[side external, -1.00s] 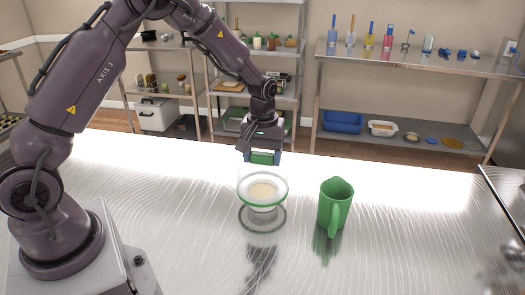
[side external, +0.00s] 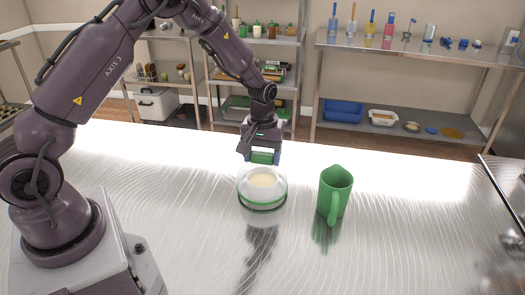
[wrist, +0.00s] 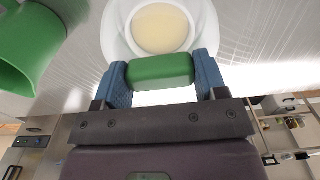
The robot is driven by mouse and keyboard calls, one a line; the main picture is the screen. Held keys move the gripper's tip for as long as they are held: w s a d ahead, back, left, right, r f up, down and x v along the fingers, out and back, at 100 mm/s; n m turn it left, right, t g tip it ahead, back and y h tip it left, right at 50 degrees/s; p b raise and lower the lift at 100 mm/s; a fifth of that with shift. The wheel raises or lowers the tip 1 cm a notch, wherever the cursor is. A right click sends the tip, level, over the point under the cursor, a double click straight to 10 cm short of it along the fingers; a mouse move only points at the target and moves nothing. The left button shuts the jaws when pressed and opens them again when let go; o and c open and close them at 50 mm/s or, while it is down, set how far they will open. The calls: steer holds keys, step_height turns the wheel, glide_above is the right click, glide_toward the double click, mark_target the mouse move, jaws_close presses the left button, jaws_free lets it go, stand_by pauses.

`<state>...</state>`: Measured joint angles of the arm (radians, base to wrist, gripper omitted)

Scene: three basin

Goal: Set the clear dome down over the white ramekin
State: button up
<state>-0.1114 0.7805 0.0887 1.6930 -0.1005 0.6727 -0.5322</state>
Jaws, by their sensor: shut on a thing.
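The white ramekin (side external: 263,189) stands on the steel table with pale cream contents; it also shows in the wrist view (wrist: 117,27). The clear dome (side external: 241,181) is hard to see except for its green rim (side external: 262,207) and green knob (side external: 262,158). The dome surrounds the ramekin, with the rim encircling its lower part. A dark ring lies just under the rim; I cannot tell whether the rim touches the table. My gripper (wrist: 162,75) points down above the ramekin, its blue fingers shut on the green knob (wrist: 160,68).
A green mug (side external: 334,195) stands on the table to the right of the dome, with a clear gap between; it also shows in the wrist view (wrist: 30,45). The table around is otherwise free. Shelves (side external: 410,62) stand behind, and a metal edge (side external: 503,200) is at right.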

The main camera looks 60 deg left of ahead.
steer(key=shift+f, duration=0.55)
steer(key=o, duration=1)
steer(key=shift+r, duration=1.5)
